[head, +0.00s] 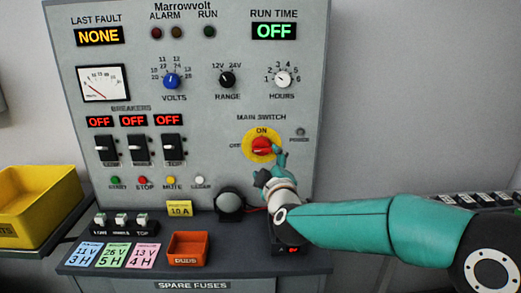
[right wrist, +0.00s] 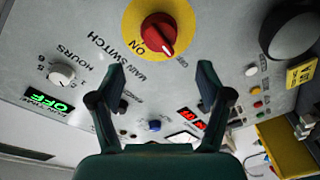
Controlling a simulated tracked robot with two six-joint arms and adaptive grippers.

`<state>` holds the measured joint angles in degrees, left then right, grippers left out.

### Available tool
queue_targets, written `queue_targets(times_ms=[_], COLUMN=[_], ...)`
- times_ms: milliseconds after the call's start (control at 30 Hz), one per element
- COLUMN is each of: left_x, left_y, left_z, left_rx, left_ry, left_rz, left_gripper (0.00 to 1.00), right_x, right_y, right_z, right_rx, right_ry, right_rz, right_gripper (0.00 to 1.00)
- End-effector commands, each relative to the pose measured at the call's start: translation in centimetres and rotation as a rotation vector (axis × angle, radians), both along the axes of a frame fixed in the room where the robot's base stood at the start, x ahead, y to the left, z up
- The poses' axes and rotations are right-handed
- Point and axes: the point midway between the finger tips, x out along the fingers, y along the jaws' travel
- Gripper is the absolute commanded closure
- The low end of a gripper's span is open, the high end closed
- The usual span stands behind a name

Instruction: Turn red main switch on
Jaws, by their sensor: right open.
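The red main switch knob (head: 262,146) sits on a yellow disc (head: 248,155) on the grey panel, with ON above it and OFF to its left in the head view. In the right wrist view the red knob (right wrist: 158,33) is at the top, and its white mark points toward the OFF label. My right gripper (head: 273,166) is just in front of the panel at the knob's lower right. In the right wrist view its two fingers (right wrist: 161,74) are apart with nothing between them, short of the knob. My left gripper is not in view.
The run time display (head: 274,31) and the breaker displays (head: 133,121) read OFF. A black dome (head: 229,202) is left of my right wrist. An orange bin (head: 187,249) and colored cards stand on the shelf. A yellow bin (head: 35,205) is at far left.

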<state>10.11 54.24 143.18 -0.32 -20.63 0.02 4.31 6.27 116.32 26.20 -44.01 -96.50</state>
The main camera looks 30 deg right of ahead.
Motion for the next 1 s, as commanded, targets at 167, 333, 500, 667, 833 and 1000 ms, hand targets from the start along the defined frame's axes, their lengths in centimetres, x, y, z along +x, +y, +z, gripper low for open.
queue_targets(times_ms=[167,333,500,667,833,1000], left_x=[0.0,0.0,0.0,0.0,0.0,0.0], left_y=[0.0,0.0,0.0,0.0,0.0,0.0], left_z=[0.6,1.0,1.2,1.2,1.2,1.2], left_rx=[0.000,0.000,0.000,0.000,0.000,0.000], left_ry=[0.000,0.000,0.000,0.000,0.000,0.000], left_rz=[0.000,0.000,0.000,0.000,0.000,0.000], left_gripper=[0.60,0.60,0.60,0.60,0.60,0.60], right_x=[3.7,6.3,7.7,8.2,8.2,8.2], right_y=[-1.5,-2.6,-3.2,-3.3,-3.3,-3.3], right_z=[0.0,0.0,0.0,0.0,0.0,0.0], right_rx=[0.000,0.000,0.000,0.000,0.000,0.000], right_ry=[0.002,0.000,0.000,0.000,0.001,0.000], right_rz=[0.000,0.001,0.002,0.003,0.004,0.004], right_gripper=[0.23,0.23,0.23,0.23,0.23,0.44])
